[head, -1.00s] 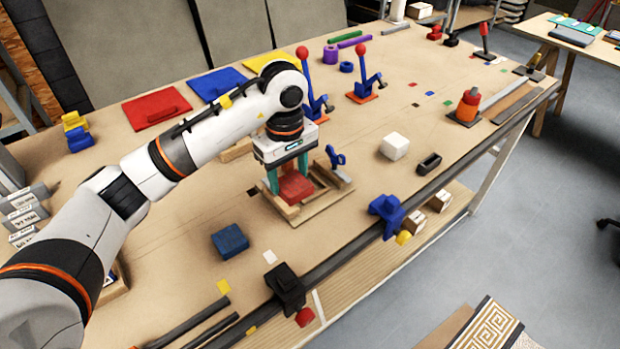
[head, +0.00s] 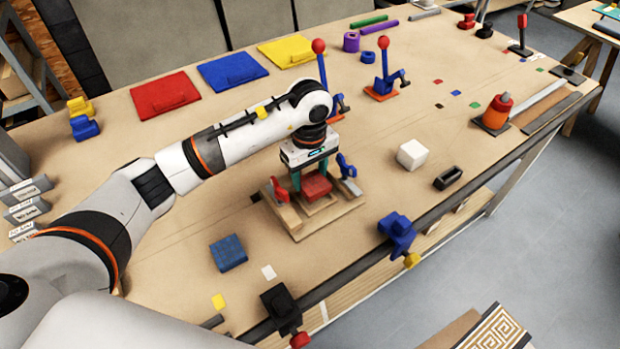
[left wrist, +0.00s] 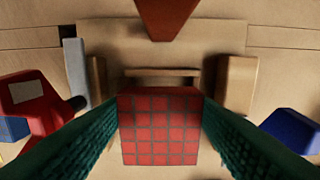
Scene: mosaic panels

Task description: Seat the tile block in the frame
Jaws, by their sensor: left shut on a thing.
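The tile block is red with a grid of dark lines on its face in the left wrist view (left wrist: 160,128); it also shows in the head view (head: 316,186). My left gripper (head: 312,181) is shut on it, with teal fingers on its two sides. The block is over the wooden frame (head: 340,221), between its side rails (left wrist: 237,84). I cannot tell whether the block touches the frame's floor. A red clamp (head: 278,191) and a blue clamp (head: 346,167) stand at the frame's left and right sides. My right gripper is not in view.
A blue block (head: 228,253) lies left of the frame and a white cube (head: 411,154) to its right. Blue toggle presses with red knobs (head: 384,78) stand behind. A blue clamp (head: 397,230) sits on the front edge. The table around the frame is mostly clear.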

